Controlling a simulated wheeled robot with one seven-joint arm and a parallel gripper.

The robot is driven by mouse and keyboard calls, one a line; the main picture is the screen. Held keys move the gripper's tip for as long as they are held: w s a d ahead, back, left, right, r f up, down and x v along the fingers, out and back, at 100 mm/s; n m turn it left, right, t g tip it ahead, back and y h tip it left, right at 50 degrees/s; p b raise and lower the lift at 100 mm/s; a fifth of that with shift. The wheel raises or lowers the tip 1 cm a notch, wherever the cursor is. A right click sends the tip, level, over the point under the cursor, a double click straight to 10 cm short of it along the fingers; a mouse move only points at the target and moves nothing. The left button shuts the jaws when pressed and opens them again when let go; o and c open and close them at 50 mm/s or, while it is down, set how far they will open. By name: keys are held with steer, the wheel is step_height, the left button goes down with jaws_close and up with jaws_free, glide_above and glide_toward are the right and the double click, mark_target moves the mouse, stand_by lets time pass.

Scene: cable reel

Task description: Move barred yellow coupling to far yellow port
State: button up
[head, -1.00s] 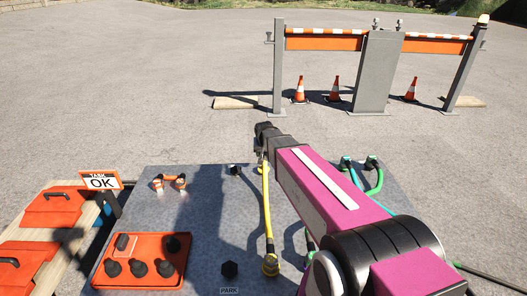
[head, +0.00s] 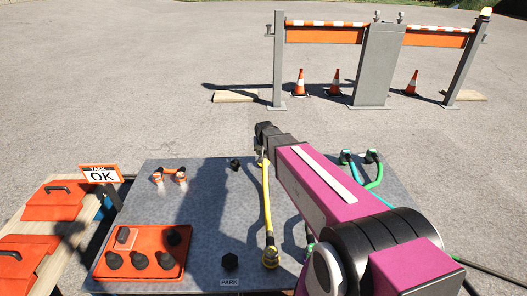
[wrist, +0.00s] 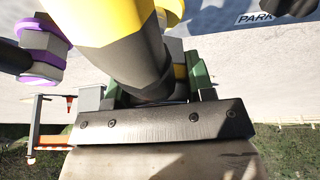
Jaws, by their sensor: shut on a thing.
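My gripper (head: 264,134) is above the far edge of the grey panel (head: 205,235) in the head view. It is shut on a yellow and black coupling, whose body (wrist: 125,60) fills the middle of the wrist view between the green-padded jaws. A yellow hose (head: 267,200) hangs from the gripper to a yellow fitting (head: 270,258) at the panel's near side. I cannot make out bar marks on the held coupling. The far yellow port is not clear in the head view; my gripper and arm cover that area.
A black knob (head: 235,163) stands left of the gripper, and orange fittings (head: 169,175) farther left. Green hoses (head: 374,172) rise at the right. An orange tray (head: 140,262) with black caps lies near left. A purple fitting (wrist: 40,50) shows in the wrist view.

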mark_target(264, 153)
steer(key=shift+f, duration=0.15)
steer(key=shift+f, duration=0.35)
steer(key=shift+f, duration=0.1)
stand_by(0.7)
steer(key=shift+f, duration=0.8)
steer(key=shift+f, duration=0.5)
stand_by(0.7)
steer(key=o, duration=1.1)
steer(key=shift+r, duration=0.1)
steer(key=v, duration=1)
steer(key=shift+s+r, duration=0.15)
steer(key=shift+r, duration=0.2)
